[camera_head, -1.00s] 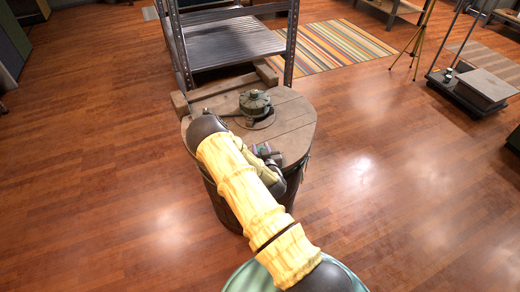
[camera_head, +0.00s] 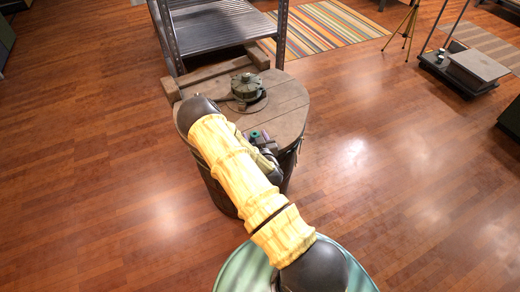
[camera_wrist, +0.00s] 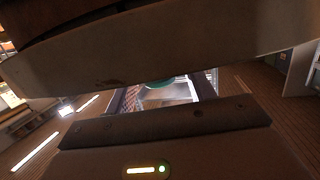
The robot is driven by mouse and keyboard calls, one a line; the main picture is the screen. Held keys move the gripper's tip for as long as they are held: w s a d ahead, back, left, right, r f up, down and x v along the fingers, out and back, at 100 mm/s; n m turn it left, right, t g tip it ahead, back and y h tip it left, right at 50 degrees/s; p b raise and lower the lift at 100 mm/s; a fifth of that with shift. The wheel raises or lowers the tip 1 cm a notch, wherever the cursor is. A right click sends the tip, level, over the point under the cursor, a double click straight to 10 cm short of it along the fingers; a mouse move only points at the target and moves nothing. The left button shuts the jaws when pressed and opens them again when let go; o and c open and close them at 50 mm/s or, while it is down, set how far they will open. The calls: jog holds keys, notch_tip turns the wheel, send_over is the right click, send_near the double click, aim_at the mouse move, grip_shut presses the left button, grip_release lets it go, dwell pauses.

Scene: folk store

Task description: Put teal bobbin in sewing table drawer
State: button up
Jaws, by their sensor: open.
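A small teal piece (camera_head: 254,135), which looks like the teal bobbin, shows on the front right part of a round wooden barrel-top table, close to the tip of my arm. In the wrist view a teal rounded shape (camera_wrist: 160,84) shows in the gap between the jaws, partly hidden by the upper jaw. My gripper (camera_wrist: 165,95) is open, its two jaws apart above and below. In the head view my arm hides most of the gripper, so I cannot tell whether it touches the bobbin. No sewing table drawer can be made out.
A purple piece (camera_head: 266,135) is right beside the teal one. A dark green metal device (camera_head: 248,87) stands on the barrel top (camera_head: 288,100). A metal shelf rack (camera_head: 215,32) stands directly behind. The wooden floor (camera_head: 400,170) to the right is clear.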

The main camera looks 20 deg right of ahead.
jog(key=v, duration=0.9)
jog(key=shift+w, duration=0.1)
jog(key=s+a+r+n+g+y, duration=0.1)
jog(key=s+a+r+g, duration=0.3)
jog(key=s+r+g, duration=0.2)
jog(key=s+a+r+g+y, duration=0.1)
jog(key=s+a+r+g, duration=0.4)
jog(key=s+r, duration=0.3)
notch_tip(320, 180, up, 3)
jog(key=shift+s+a+r+n+g, duration=0.2)
jog(key=shift+s+n+g, duration=0.2)
jog(key=shift+g, duration=0.5)
jog(key=shift+o, duration=0.5)
